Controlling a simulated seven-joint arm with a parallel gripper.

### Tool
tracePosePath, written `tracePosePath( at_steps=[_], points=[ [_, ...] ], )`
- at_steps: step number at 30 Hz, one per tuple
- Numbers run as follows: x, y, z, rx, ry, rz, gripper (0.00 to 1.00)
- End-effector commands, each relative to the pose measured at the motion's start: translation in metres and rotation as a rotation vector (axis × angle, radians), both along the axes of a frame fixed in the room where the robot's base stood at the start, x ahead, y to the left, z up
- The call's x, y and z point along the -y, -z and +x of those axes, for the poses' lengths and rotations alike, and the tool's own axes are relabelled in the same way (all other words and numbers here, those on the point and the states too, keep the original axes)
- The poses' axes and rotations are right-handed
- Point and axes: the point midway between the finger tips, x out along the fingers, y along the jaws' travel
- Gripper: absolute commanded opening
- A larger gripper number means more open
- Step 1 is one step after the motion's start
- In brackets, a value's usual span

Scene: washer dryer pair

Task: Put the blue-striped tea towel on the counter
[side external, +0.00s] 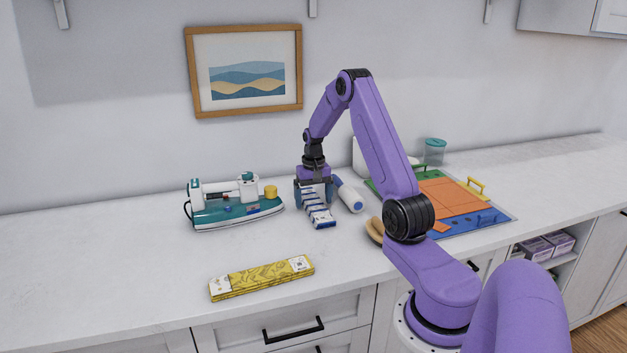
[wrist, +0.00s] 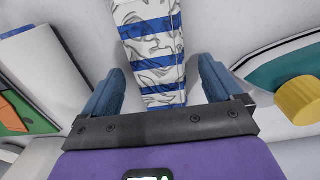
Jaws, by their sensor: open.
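The blue-striped tea towel (side external: 318,211) is a folded white strip with blue bands, lying on the white counter (side external: 130,262) between the iron and a white bottle. It also shows in the wrist view (wrist: 151,45), running up from between the fingers to the top edge. My gripper (side external: 314,203) is over the towel's far end, pointing down. Its blue fingers are open, one on each side of the towel, with gaps between them and the cloth in the wrist view (wrist: 158,85). I cannot tell how far the fingertips are above the counter.
A teal and white iron (side external: 232,204) with a yellow knob stands left of the towel. A white bottle (side external: 349,194) lies close on its right. A yellow patterned packet (side external: 262,278) lies in front. A colourful board (side external: 452,205) lies farther right. The left counter is clear.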

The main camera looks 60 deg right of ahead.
Motion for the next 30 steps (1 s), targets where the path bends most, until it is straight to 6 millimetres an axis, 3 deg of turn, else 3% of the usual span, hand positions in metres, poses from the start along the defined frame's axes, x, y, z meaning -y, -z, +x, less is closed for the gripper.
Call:
tracePosePath(
  at_steps=[21,30],
  points=[
    [0.0,-0.138,0.001,0.004,0.0,-0.003,0.93],
    [0.0,-0.168,0.0,0.001,0.0,-0.001,0.93]
  ],
)
